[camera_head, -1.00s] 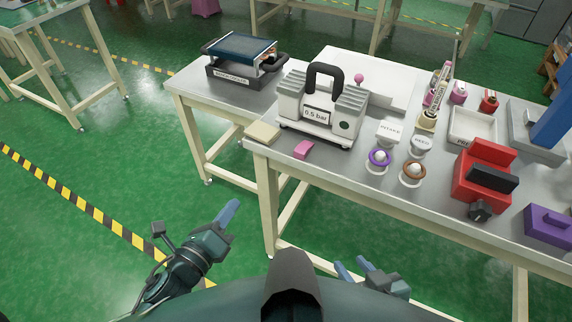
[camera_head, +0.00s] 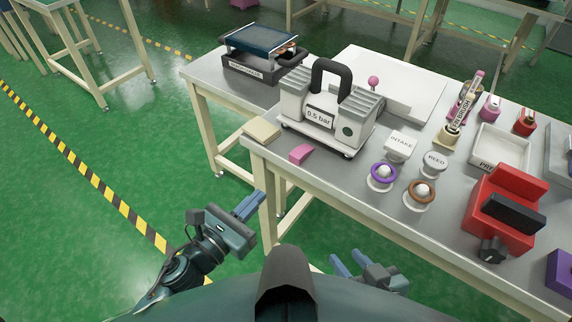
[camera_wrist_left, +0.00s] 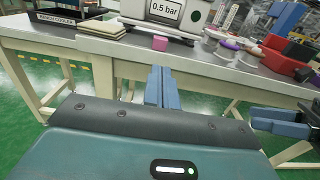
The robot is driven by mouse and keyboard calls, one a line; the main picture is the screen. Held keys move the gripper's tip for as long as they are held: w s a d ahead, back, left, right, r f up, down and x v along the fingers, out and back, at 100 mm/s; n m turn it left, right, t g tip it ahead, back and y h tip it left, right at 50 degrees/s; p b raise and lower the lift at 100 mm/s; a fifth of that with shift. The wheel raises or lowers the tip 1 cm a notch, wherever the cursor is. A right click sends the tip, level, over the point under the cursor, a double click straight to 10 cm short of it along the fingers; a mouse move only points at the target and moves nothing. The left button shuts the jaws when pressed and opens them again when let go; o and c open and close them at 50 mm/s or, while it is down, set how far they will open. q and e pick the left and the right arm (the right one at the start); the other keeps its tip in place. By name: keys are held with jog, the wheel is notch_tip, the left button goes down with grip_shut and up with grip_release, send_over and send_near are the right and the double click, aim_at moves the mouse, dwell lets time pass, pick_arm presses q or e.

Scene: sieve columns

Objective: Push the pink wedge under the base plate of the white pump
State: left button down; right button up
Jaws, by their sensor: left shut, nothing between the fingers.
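The pink wedge (camera_head: 301,154) lies on the grey table top near its front edge, just in front of the white pump (camera_head: 346,131) and apart from its base plate (camera_head: 312,143). The pump stands upright on small feet, with a black handle and a "0.5 bar" label. The wedge also shows in the left wrist view (camera_wrist_left: 159,43), above my left fingers. My left gripper (camera_head: 251,205) is shut and empty, in front of the table and below its top. My right gripper (camera_head: 350,262) is open and empty, low in front of the table.
A cream pad (camera_head: 262,129) lies at the table corner left of the wedge. Purple-ringed (camera_head: 383,174) and brown-ringed (camera_head: 420,193) pieces and a red device (camera_head: 503,205) stand to the right. A bench cooler (camera_head: 255,68) sits behind left. The table edge around the wedge is clear.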

aim_at(293, 159)
pick_arm(q)
jog(key=x, duration=1.1)
jog(key=shift+p, duration=0.4)
pick_arm(e)
jog(key=shift+w+r, duration=0.1)
jog(key=shift+w, duration=0.05)
pick_arm(q)
jog(key=b+x, duration=0.2)
jog(key=x, duration=0.2)
jog(key=shift+w+d+f, duration=0.15)
jog(key=shift+w, duration=0.05)
jog(key=shift+w+d, duration=0.15)
jog(key=shift+w, duration=0.1)
pick_arm(e)
jog(key=shift+d+t, duration=0.2)
jog(key=shift+t, duration=0.1)
